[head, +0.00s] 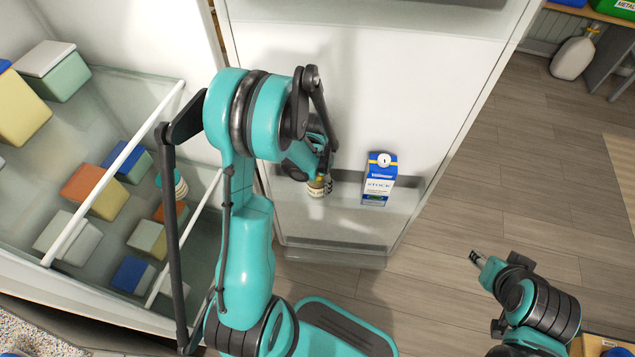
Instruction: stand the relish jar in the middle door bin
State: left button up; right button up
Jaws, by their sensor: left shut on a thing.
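My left gripper (319,178) is shut on a small jar (317,191) with a pale label, taken to be the relish jar. The gripper and arm hide part of the jar. It is at the fridge door, over or in the bin (345,212) that also holds a carton; I cannot tell whether its base touches the bin floor. The jar looks roughly upright, left of the carton. My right gripper (475,258) is away from the door, over the wooden floor, and its finger gap is too small to judge.
A blue and white stock carton (380,179) stands in the same bin. Another door bin (370,20) is above. The fridge shelves (95,215) at left hold several coloured boxes and a teal-lidded jar (179,184). A white jug (572,58) stands far right.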

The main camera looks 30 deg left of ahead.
pick_arm(q)
jog(key=o, duration=1.5)
jog(key=shift+w+f, duration=0.1)
jog(key=shift+r+p, duration=0.25)
jog(key=shift+p, duration=0.15)
notch_tip(320, 180, up, 11)
jog(key=p, duration=0.4)
jog(key=shift+d+r, duration=0.1)
jog(key=shift+r, duration=0.55)
jog(key=shift+s+d+r+n+t, duration=0.35)
jog(key=shift+s+d+r+t, duration=0.85)
jog(key=shift+s+d+r, duration=0.85)
jog(key=shift+s+d+r+n+t, duration=0.3)
jog(key=shift+s+d+r+t, duration=1.2)
jog(key=shift+r, duration=0.9)
jog(key=shift+s+d+r+n+t, duration=0.35)
jog(key=shift+s+d+r+t, duration=0.55)
jog(key=shift+s+d+r, duration=1)
